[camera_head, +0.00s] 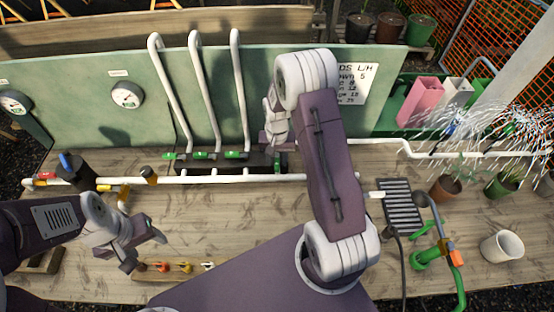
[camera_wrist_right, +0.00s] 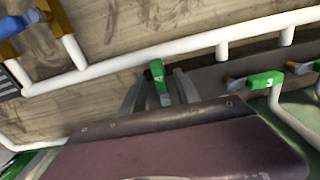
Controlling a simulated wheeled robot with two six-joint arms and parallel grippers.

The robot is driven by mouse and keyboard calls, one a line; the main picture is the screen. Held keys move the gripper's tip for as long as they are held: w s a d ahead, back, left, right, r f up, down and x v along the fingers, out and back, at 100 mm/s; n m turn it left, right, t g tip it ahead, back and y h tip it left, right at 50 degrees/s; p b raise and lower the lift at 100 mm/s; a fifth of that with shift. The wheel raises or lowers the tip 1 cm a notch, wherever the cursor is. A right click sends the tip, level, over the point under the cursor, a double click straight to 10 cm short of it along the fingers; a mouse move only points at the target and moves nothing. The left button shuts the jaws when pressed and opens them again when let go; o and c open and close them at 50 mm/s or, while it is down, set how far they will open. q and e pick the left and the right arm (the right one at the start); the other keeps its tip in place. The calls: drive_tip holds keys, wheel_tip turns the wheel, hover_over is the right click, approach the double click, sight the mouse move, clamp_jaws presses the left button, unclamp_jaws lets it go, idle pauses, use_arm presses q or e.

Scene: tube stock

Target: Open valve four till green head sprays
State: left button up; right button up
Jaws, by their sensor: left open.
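Three green valve handles (camera_head: 201,155) sit in a row on the pipes at the back of the bench. A further green handle, valve four (camera_wrist_right: 157,72), shows in the right wrist view, left of the handle marked 3 (camera_wrist_right: 264,80). My right gripper (camera_wrist_right: 160,92) has its fingers on either side of valve four, with small gaps, and looks open. In the head view my right arm partly covers this spot. Water sprays at the right from a blue head (camera_head: 450,130) and around a second head (camera_head: 508,130), which the spray blurs. My left gripper (camera_head: 146,250) is open and empty above the bench.
A white pipe (camera_head: 330,177) runs along the bench. Gauges (camera_head: 127,95) hang on the green back panel. Potted plants (camera_head: 446,188), a white cup (camera_head: 502,246) and a dark grate (camera_head: 402,205) are at the right. A rack of small coloured parts (camera_head: 180,268) lies in front.

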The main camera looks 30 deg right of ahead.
sight(277, 162)
wheel_tip(277, 162, up, 9)
drive_tip(key=b, duration=0.1)
idle(0.3)
